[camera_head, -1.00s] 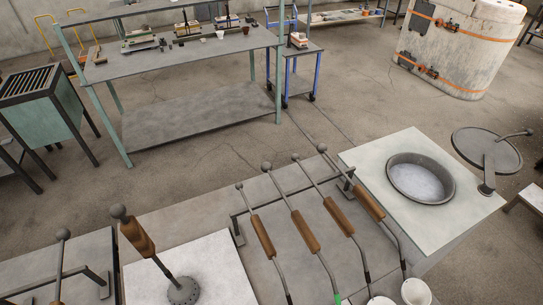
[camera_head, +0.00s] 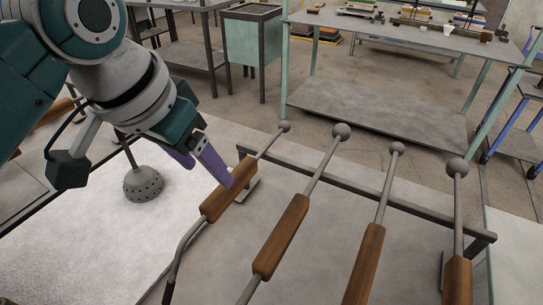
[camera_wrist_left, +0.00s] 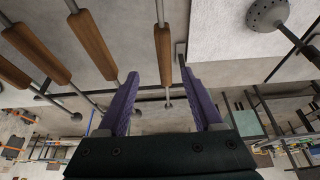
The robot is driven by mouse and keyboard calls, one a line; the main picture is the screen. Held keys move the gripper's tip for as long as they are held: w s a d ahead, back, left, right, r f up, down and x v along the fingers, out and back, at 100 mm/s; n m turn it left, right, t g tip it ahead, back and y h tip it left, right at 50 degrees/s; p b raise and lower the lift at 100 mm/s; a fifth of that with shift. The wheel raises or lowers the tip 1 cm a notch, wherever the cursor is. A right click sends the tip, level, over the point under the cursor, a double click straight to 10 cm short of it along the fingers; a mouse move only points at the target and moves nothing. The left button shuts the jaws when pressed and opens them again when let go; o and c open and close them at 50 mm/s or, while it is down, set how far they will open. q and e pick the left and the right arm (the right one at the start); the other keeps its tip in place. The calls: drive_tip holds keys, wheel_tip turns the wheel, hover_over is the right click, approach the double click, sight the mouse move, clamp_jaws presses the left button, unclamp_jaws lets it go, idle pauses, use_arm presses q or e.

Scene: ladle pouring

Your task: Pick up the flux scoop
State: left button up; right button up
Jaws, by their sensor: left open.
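Several long tools with brown wooden handles and ball ends rest side by side on a metal rack. Their working heads are out of view now, so I cannot tell by shape which is the flux scoop. My left gripper (camera_head: 206,172), with purple fingers, is open beside and above the leftmost rack tool (camera_head: 229,192). In the left wrist view that tool's handle (camera_wrist_left: 163,52) lies in line with the gap between the spread fingers (camera_wrist_left: 160,76). I cannot tell whether they touch it. My right gripper is not in view.
The other rack tools (camera_head: 281,236) lie close to the right. The rack bar (camera_head: 350,186) runs under the shafts. A perforated skimmer (camera_head: 143,185) rests on the white slab (camera_head: 75,240) at left. A workbench (camera_head: 380,105) stands beyond the floor.

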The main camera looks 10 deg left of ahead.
sight(224, 190)
use_arm(q)
drive_tip(key=shift+w+d+f, duration=0.15)
drive_tip(key=shift+f, duration=0.35)
drive_tip(key=x, duration=0.2)
drive_tip(key=b+x, duration=0.1)
drive_tip(key=shift+w+a+f, duration=0.2)
drive_tip(key=shift+w+f, duration=0.1)
drive_tip(key=shift+f, duration=0.05)
drive_tip(key=shift+w+b+x, duration=0.15)
drive_tip(key=shift+b+x, duration=0.3)
drive_tip(key=shift+x, duration=0.9)
drive_tip(key=shift+w+b+x, duration=0.15)
drive_tip(key=shift+b+x, duration=0.25)
drive_tip(key=shift+x, duration=0.95)
drive_tip(key=shift+a+r, duration=0.1)
drive_tip(key=shift+r, duration=0.05)
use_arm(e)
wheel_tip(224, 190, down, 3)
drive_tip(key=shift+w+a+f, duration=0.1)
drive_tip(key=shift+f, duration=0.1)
use_arm(q)
clamp_jaws()
